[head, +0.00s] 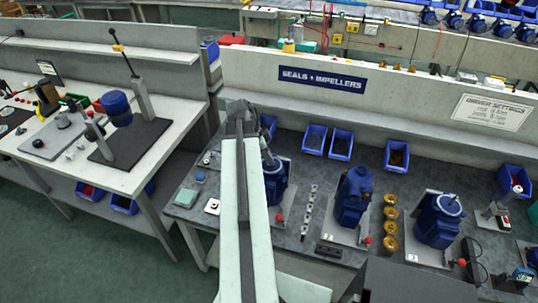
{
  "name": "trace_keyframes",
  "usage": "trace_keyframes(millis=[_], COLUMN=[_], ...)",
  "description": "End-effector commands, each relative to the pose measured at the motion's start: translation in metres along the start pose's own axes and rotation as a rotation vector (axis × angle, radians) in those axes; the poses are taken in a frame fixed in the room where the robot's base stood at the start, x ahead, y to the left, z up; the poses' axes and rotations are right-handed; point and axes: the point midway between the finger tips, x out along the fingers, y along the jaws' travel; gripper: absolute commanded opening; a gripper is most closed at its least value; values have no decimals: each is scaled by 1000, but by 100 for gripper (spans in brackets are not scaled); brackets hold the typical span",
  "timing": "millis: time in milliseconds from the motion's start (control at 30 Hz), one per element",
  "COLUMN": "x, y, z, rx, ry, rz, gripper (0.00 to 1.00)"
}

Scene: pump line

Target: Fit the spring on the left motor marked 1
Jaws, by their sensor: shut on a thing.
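The left motor (277,183) is blue and stands on a light plate on the grey bench, partly hidden behind my arm. Its shaft (268,158) points up beside the arm. No mark 1 can be read on it. My gripper (240,108) is the dark end of the arm, up and left of this motor in the picture. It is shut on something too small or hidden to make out. Several small silver pieces (308,212), perhaps springs, stand in a row right of the left motor.
A middle blue motor (353,195) and a right blue motor (437,220) stand on plates. Brass rings (390,228) line up between them. Blue bins (341,144) sit along the back. A raised back panel (330,95) bounds the bench. Red-knobbed levers stand by the motors.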

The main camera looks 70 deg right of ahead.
Motion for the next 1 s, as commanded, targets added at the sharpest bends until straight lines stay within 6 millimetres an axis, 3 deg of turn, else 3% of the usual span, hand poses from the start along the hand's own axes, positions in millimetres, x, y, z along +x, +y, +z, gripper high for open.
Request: trace_keyframes(millis=[333, 367, 433, 667, 767, 1000], x=[3, 2, 2, 2, 2, 2], y=[0, 0, 0, 0, 0, 0], z=[2, 1, 1, 2, 2, 2], rx=[-1, -1, -1, -1, -1, -1], ry=[0, 0, 0, 0, 0, 0], rz=[0, 0, 0, 0, 0, 0], gripper=[0, 28, 46, 46, 71, 71])
